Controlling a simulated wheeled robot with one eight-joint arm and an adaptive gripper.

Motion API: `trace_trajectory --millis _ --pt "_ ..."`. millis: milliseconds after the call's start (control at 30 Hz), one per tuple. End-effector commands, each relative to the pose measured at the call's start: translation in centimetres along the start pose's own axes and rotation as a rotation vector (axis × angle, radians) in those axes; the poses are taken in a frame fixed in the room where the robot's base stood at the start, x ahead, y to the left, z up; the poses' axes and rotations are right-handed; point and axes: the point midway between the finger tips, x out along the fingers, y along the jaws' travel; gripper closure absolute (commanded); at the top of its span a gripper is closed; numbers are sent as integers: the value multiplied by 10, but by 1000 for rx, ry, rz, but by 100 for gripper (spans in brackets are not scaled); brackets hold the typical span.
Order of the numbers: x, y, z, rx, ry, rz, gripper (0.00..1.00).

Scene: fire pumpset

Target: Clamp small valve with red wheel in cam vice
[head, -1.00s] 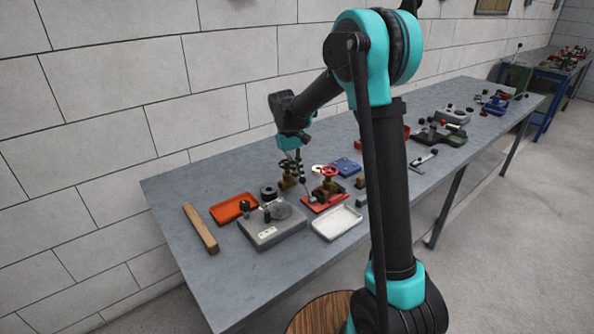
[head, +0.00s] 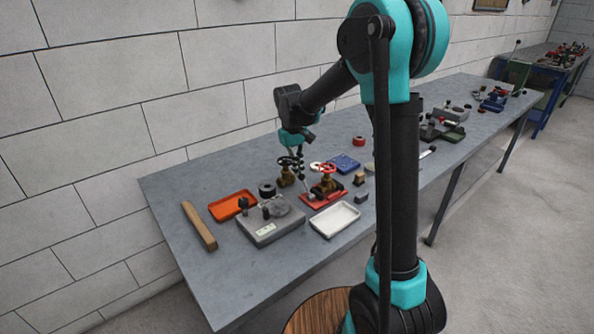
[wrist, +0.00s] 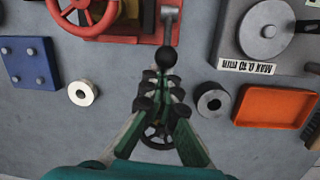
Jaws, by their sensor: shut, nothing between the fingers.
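The small valve with the red wheel (head: 327,168) has a brass-brown body and stands in the red cam vice (head: 316,204). In the wrist view the red wheel (wrist: 84,14) shows at the top left, cut by the frame edge, beside the red vice body (wrist: 120,32). The vice's grey lever (wrist: 169,22) ends in a black ball knob (wrist: 168,57). My gripper (wrist: 161,76) is shut and empty, with its fingertips close to the knob; I cannot tell whether they touch it. How firmly the jaws hold the valve is hidden.
A dark-wheeled valve (head: 286,170) stands behind my fingers. A grey fixture with a disc (head: 270,222), an orange tray (head: 230,205), a white tray (head: 335,220) and a blue block (head: 344,163) stand around the vice.

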Motion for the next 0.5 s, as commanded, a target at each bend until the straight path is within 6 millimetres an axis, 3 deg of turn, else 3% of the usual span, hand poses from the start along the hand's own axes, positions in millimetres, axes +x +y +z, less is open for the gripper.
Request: trace_trajectory --millis 500 --pt "-18 7 40 26 393 -61 100"
